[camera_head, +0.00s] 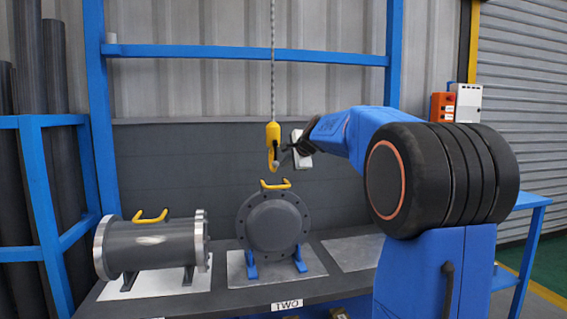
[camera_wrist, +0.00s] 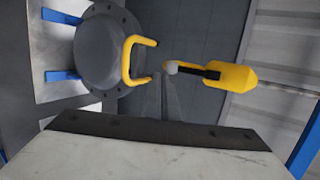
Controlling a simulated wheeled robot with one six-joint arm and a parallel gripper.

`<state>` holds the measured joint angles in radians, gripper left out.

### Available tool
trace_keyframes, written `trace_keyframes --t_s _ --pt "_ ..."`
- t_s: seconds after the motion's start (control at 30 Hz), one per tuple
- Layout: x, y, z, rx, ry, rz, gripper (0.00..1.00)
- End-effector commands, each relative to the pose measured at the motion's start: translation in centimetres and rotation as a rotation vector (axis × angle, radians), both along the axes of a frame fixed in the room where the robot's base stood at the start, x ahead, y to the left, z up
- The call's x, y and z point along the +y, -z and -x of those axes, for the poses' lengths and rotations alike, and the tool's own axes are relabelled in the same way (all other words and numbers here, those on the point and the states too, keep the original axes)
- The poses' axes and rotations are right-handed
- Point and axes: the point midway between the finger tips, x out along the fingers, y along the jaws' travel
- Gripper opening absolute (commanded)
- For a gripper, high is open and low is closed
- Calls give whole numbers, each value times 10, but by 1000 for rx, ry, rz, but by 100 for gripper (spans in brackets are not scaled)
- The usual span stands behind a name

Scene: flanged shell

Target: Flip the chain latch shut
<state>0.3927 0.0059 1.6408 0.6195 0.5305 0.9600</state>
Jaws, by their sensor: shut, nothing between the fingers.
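The yellow chain hook (camera_head: 273,134) hangs above the middle flanged shell. In the wrist view the hook (camera_wrist: 236,78) lies sideways, with a dark latch bar (camera_wrist: 205,73) that ends in a pale grey ball (camera_wrist: 172,67). I cannot tell how far the latch stands open. My gripper (camera_head: 283,152) is just right of the hook's lower part in the head view. In the wrist view the shut, empty fingertips (camera_wrist: 160,77) are close to the ball, and I cannot tell whether they touch it.
The middle shell (camera_head: 272,223) stands below the hook, its yellow handle (camera_head: 275,184) on top. Another shell (camera_head: 150,246) lies at the left on the dark bench. A bare pale plate (camera_head: 356,253) is to the right. The chain (camera_head: 272,60) runs upward past a blue crossbar (camera_head: 240,52).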

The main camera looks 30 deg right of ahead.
Motion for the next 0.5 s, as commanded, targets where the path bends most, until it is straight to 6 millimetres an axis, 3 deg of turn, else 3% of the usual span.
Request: trace_keyframes --t_s 0.3,0.5 --pt "4 -1 51 -1 1 1 0" --pt "5 -1 69 -2 2 0 0"
